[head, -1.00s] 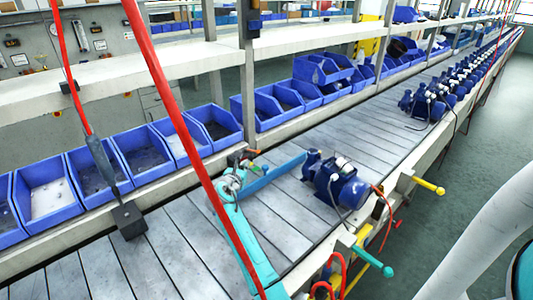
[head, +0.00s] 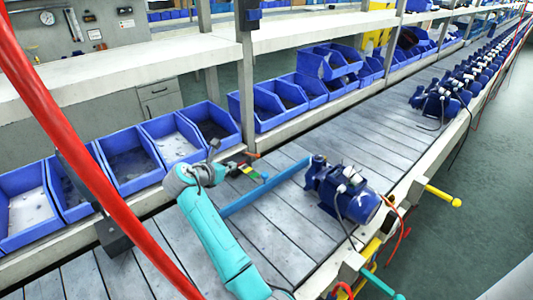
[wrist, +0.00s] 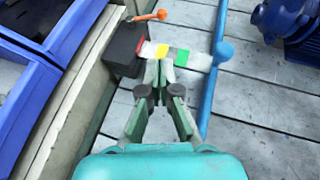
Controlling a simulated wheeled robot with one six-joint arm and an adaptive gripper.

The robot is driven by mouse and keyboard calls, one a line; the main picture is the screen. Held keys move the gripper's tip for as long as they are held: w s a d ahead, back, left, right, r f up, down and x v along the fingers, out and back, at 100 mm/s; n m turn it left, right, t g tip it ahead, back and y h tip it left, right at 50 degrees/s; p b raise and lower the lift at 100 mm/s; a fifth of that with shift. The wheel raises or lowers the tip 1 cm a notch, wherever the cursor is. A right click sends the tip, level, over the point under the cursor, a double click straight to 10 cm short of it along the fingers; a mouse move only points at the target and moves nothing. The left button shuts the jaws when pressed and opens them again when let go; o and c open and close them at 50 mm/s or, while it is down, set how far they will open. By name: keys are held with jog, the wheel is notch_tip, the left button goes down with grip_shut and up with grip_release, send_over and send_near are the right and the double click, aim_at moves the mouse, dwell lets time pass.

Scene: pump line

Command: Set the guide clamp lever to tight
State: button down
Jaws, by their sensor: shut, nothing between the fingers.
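A dark clamp block (wrist: 124,48) sits at the conveyor's back edge, with a small orange-tipped lever (wrist: 150,16) reaching out from its far side. A pale strip with yellow and green patches (wrist: 190,58) runs right from the block to a blue round knob (wrist: 222,50) at the blue guide rail (wrist: 214,85). The head view shows the coloured strip (head: 247,171) and the rail (head: 265,188) smaller. I cannot tell the lever's setting. My gripper (wrist: 159,68) is shut and empty, its tips at the strip's near edge in the wrist view; contact is unclear. The head view shows my gripper (head: 213,172) left of the strip.
A blue pump (head: 343,192) stands on the slatted conveyor right of the rail. Blue bins (head: 128,160) line the back edge. A red cable (head: 70,150) hangs across the left foreground. Yellow (head: 440,195) and teal (head: 382,284) handles stick out at the front edge.

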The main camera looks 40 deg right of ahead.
jog(key=shift+d+g, duration=0.2)
jog(key=shift+g, duration=0.1)
jog(key=x, duration=0.8)
jog(key=r+x, duration=0.1)
jog(key=x, duration=0.4)
jog(key=shift+w+d, duration=0.2)
jog(key=shift+w, duration=0.05)
jog(key=shift+w+d, duration=0.1)
jog(key=shift+d, duration=0.2)
